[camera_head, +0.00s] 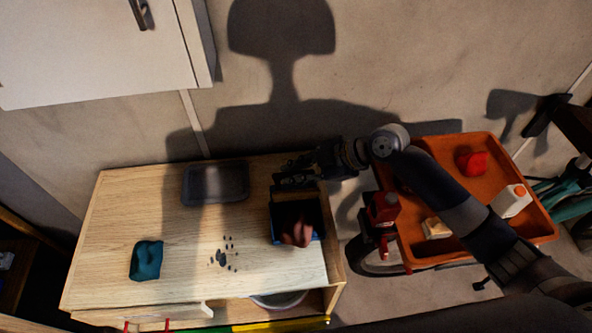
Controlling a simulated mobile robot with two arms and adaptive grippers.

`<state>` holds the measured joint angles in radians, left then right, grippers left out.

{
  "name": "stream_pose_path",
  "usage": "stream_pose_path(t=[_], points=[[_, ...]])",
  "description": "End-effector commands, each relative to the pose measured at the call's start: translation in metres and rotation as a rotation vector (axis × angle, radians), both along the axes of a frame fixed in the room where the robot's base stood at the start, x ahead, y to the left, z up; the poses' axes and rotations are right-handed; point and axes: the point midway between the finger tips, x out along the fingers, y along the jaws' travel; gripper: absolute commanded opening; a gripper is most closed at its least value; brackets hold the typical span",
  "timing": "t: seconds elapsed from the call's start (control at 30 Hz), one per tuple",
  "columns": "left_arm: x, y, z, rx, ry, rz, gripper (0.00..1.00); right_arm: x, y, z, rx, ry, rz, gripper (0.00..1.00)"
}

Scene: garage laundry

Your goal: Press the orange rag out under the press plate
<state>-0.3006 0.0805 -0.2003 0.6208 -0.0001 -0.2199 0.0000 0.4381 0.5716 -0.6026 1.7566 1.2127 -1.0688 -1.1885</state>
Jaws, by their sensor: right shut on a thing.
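A dull orange-brown rag (297,232) sits at the front of a dark blue press box (274,228) on the right part of the wooden worktop. My right gripper (288,175) is at the back edge of this box, behind the rag and apart from it. It is shut on a dark part there that looks like the press plate; shadow and the gripper hide its outline. I cannot tell whether the plate touches the rag. My left gripper is not in view.
The worktop (115,215) also bears a teal cloth (146,260), a dark tray (215,184) and dark spots (223,254). A pale bowl (278,300) is below the front edge. An orange tray (480,248) with a red item (471,162) and white carton (512,201) is at right.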

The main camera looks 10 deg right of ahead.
Motion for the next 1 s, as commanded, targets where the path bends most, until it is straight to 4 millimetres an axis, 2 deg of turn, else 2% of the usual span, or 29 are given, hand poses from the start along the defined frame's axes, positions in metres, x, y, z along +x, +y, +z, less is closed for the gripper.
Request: stream_pose_path(t=[0.6, 0.63, 0.7, 1.0], points=[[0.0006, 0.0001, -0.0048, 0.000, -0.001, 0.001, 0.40, -0.0038, 0.0004, 0.0017, 0.002, -0.055, -0.001, 0.00], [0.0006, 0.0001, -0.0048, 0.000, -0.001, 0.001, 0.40, -0.0038, 0.0003, 0.0016, 0.002, -0.055, -0.001, 0.17], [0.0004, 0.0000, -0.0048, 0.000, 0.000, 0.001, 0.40, -0.0039, 0.0003, 0.0015, 0.001, -0.054, 0.000, 0.33], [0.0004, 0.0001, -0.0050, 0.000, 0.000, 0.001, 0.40, -0.0042, 0.0002, 0.0006, 0.001, -0.053, 0.000, 0.35]])
